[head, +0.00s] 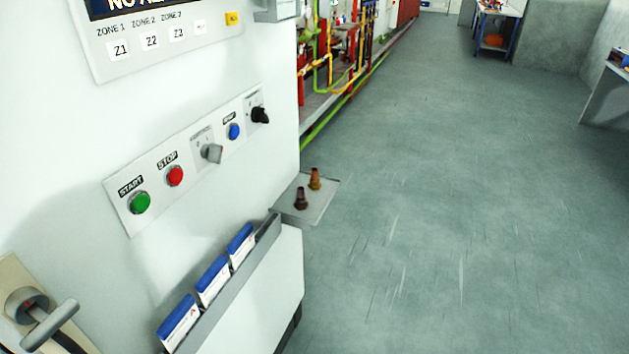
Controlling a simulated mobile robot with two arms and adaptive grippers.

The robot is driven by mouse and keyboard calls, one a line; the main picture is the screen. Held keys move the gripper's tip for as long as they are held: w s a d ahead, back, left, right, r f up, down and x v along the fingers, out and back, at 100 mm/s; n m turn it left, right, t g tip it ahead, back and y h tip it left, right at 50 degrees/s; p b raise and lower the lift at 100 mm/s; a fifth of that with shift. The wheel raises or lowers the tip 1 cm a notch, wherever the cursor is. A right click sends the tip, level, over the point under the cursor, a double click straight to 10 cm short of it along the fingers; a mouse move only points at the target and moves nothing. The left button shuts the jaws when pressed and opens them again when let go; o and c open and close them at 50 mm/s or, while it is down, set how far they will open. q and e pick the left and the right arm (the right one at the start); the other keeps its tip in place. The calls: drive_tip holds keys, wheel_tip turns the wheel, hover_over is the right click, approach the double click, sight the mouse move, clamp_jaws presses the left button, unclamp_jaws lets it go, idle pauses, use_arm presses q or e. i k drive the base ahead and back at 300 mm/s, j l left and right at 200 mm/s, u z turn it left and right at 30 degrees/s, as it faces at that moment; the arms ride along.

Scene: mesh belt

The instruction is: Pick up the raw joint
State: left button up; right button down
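I cannot make out a raw joint for certain in the head view. Two small upright pieces, one dark brown (301,199) and one orange-brown (315,179), stand on a grey plate (322,208) beyond the right edge of the white cabinet. They are too small to tell what they are. Neither of my grippers is in view.
A white control cabinet (250,180) fills the left, with a button panel (130,215), a lever handle (48,325) and a rack of blue-and-white booklets (213,280). Red and yellow pipework (335,55) stands behind. A blue-legged bench (497,25) is far back. The grey floor (450,180) is clear.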

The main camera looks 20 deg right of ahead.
sight(314, 183)
drive_tip(key=i+l+u, duration=0.1)
drive_tip(key=l, duration=0.35)
drive_tip(key=i+l+u, duration=0.15)
drive_tip(key=l, duration=0.3)
drive_tip(key=l+u, duration=0.1)
drive_tip(key=l, duration=0.35)
